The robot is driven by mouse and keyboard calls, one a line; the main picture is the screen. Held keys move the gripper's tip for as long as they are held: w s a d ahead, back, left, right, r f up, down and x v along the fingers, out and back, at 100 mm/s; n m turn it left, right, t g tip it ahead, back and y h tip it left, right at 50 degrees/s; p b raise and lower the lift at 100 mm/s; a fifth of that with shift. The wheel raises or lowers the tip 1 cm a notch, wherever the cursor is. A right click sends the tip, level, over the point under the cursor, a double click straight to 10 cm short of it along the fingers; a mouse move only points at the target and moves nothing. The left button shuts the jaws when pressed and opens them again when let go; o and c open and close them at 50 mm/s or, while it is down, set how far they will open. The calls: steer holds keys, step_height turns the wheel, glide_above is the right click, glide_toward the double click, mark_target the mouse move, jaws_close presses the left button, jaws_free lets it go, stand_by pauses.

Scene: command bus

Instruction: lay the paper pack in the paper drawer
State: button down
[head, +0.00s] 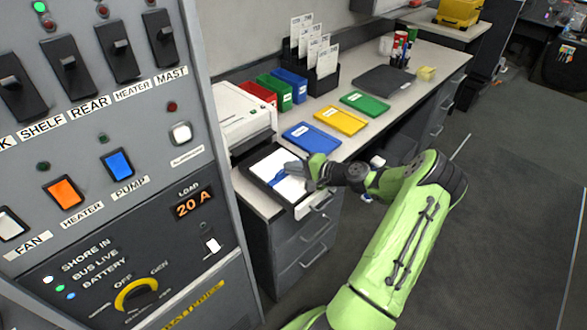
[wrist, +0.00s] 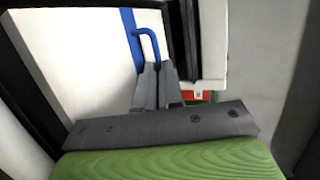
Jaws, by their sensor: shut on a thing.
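The paper pack (head: 284,163) is a white block with a blue band and a blue loop handle. It also shows in the wrist view (wrist: 90,60), where it fills the left side. My gripper (wrist: 157,68) is shut on the pack's blue loop. In the head view my gripper (head: 303,170) reaches over the pack from the right. The open paper drawer (head: 307,206) has a dark inside and a pale front with a handle. The pack lies flat within the drawer's outline. I cannot tell whether it touches the drawer floor.
A white printer (head: 240,112) stands behind the drawer. The switch panel (head: 110,150) stands close on the left. Open floor (head: 500,180) lies on the right.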

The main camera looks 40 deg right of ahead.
steer(key=c, duration=1.2)
jaws_free()
steer(key=shift+s+a+f+g, duration=0.2)
steer(key=shift+f+g, duration=0.1)
steer(key=shift+f, duration=0.35)
steer(key=p+v, duration=0.3)
steer(key=v, duration=1.3)
steer(key=shift+r, duration=0.3)
steer(key=shift+w+d, duration=0.1)
steer(key=shift+w, duration=0.05)
